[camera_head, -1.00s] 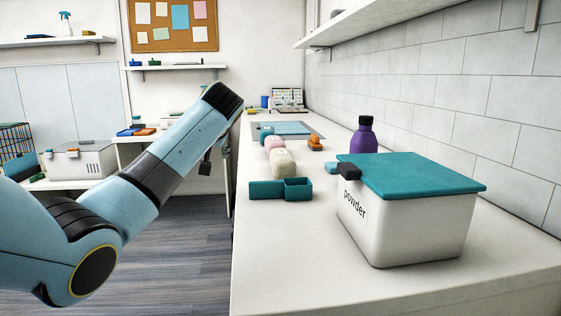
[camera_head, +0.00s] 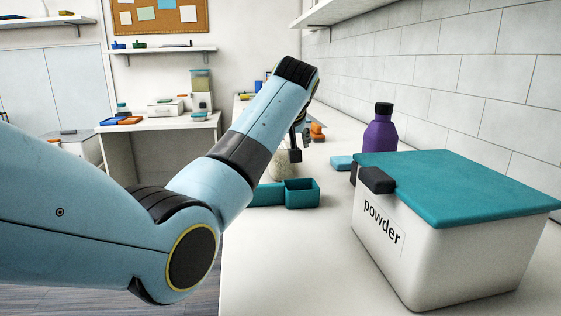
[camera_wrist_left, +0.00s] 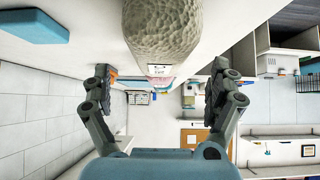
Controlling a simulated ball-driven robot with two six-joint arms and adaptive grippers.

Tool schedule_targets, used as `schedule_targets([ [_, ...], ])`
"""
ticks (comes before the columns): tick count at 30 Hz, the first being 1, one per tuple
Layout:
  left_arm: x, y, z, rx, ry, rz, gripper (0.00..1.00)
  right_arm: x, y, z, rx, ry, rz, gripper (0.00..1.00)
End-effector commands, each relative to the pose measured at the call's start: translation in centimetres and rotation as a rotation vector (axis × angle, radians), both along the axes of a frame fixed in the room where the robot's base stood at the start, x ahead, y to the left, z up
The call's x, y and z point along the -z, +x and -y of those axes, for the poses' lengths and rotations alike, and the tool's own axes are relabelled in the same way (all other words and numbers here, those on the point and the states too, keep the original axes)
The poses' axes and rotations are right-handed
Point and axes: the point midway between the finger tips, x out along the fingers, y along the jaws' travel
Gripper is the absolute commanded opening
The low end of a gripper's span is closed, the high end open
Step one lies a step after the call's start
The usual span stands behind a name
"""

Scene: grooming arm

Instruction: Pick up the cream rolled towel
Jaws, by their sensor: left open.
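The cream rolled towel (camera_head: 281,168) lies on the counter behind the teal tray, partly hidden by my left arm in the head view. In the left wrist view the towel (camera_wrist_left: 160,28) is large at the top centre, with a textured surface and a small label at its end. My left gripper (camera_wrist_left: 160,85) is open, its two fingers spread wide to either side of the towel's line, with nothing between them. In the head view the left gripper (camera_head: 297,142) hangs above and just beyond the towel, mostly behind the arm. My right gripper is not in view.
A white powder bin (camera_head: 440,245) with a teal lid stands at the front right. A purple bottle (camera_head: 381,134) and a teal block (camera_head: 341,163) are behind it. The teal tray (camera_head: 302,194) is in front of the towel. An orange item (camera_head: 317,132) is farther back.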

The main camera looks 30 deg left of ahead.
Motion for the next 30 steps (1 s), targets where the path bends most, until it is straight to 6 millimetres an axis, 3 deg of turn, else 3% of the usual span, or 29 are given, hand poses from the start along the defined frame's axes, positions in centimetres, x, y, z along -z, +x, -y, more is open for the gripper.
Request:
schedule_targets([
  [10, 3.6, 2.5, -1.8, -0.001, 0.002, -0.001, 0.92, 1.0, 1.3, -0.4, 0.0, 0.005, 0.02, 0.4],
  [19, 3.9, 2.8, -2.0, 0.001, 0.001, 0.001, 0.92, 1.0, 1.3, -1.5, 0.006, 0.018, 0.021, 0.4],
  [30, 3.9, 2.8, -2.0, 0.001, 0.0, 0.0, 0.44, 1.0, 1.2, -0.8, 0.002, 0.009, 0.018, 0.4],
])
